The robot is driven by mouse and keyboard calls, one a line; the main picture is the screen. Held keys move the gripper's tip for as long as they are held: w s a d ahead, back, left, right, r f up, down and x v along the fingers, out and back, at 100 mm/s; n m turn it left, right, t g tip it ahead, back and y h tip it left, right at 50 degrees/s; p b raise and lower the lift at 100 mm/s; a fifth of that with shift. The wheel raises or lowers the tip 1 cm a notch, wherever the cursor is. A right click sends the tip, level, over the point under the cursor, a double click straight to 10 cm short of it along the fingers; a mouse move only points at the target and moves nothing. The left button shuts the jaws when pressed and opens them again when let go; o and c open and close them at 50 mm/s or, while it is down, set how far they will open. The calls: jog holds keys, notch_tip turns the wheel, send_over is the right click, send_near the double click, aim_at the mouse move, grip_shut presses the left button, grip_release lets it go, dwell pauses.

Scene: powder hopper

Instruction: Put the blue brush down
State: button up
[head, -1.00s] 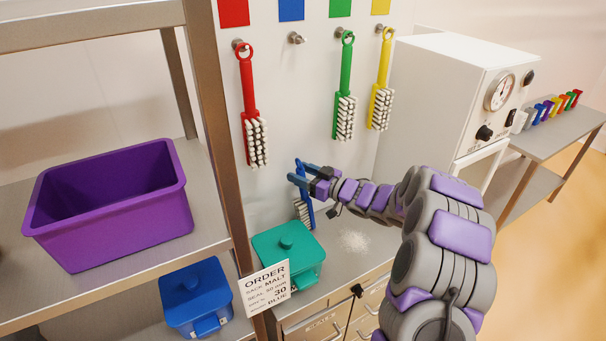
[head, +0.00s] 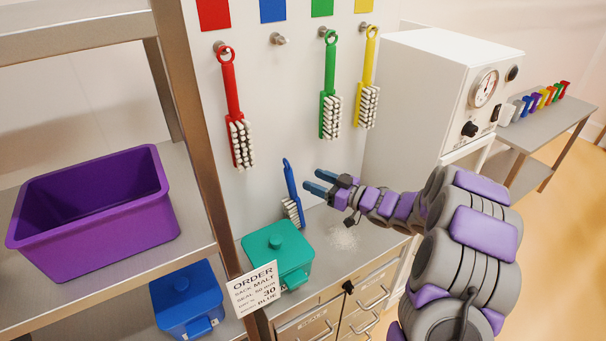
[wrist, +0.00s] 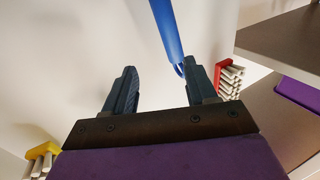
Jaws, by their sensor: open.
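The blue brush (head: 292,194) stands upright, slightly tilted, on the grey counter (head: 325,262), behind the teal lidded box and close to the white wall panel. In the wrist view the blue handle (wrist: 167,30) shows beyond the open fingers (wrist: 160,85), near the right one. The bristles of the blue brush are out of the wrist view.
Red (head: 233,110), green (head: 329,85) and yellow (head: 369,80) brushes hang on pegs; the peg (head: 279,39) under the blue square is empty. A teal box (head: 279,252) and white powder (head: 343,238) are on the counter. A shelf with a purple bin (head: 95,215) stands left.

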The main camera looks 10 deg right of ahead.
jog(key=shift+s+a+v, duration=0.1)
jog(key=shift+v, duration=0.75)
jog(key=shift+s+a+v, duration=0.15)
jog(key=shift+v, duration=0.7)
jog(key=shift+w, duration=0.1)
jog(key=w+d+r+m+h, duration=0.3)
jog(key=d+h, duration=0.1)
jog(key=h, duration=0.5)
jog(key=s+r+m+g+h, duration=0.2)
jog(key=s+m+g+h, duration=0.3)
jog(key=s, duration=0.6)
jog(key=s+a+g, duration=0.3)
jog(key=s+a, duration=0.1)
jog(key=s, duration=0.8)
jog(key=s+a+f+g+y, duration=0.1)
jog(key=s+a+g, duration=0.2)
jog(key=s, duration=0.9)
jog(key=s+a+g, duration=0.3)
jog(key=s+a, duration=0.2)
jog(key=s, duration=0.8)
jog(key=shift+a+f+m+g, duration=0.3)
jog(key=shift+a+f+g, duration=0.1)
